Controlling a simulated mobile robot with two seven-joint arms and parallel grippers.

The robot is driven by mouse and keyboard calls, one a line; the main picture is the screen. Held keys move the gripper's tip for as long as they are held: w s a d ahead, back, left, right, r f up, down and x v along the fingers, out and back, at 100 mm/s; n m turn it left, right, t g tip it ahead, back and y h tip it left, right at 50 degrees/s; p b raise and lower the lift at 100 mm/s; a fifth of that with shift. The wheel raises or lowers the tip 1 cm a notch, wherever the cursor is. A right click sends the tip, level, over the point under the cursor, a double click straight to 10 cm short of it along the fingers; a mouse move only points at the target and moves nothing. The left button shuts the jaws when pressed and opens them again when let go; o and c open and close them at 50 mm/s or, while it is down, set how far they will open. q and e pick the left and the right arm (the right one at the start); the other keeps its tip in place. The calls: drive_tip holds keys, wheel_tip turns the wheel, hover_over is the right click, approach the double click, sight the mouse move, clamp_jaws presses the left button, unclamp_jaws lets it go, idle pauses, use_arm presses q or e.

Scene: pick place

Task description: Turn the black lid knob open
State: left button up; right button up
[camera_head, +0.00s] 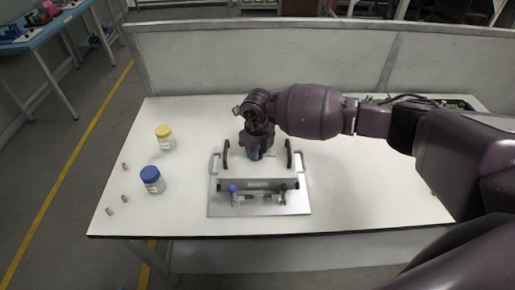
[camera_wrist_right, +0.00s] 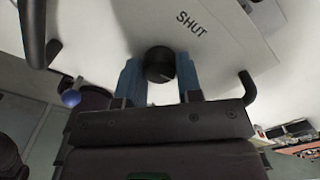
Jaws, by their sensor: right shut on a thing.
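The black lid knob (camera_wrist_right: 160,62) shows in the right wrist view between the two blue fingers of my right gripper (camera_wrist_right: 161,80), which is shut on it. The pale lid surface (camera_wrist_right: 225,40) around it bears the word "SHUT". In the head view my right gripper (camera_head: 255,153) points down over the back of a metal plate with side handles (camera_head: 218,208) and hides the knob there. The plate also carries a dark bar, a blue-topped lever (camera_head: 233,188) and a dark-topped lever (camera_head: 283,187). My left gripper is not in view.
A yellow-lidded jar (camera_head: 165,138) and a blue-lidded jar (camera_head: 152,180) stand at the left of the white table (camera_head: 360,205). Several small metal pieces lie near the left edge. A grey partition (camera_head: 220,60) stands behind. My right arm spans the right side.

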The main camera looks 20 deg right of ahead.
idle(0.4)
drive_tip(key=o, duration=0.9)
drive_tip(key=shift+o, duration=0.2)
drive_tip(key=shift+r, duration=0.25)
wheel_tip(320, 180, up, 10)
drive_tip(key=shift+r, duration=0.15)
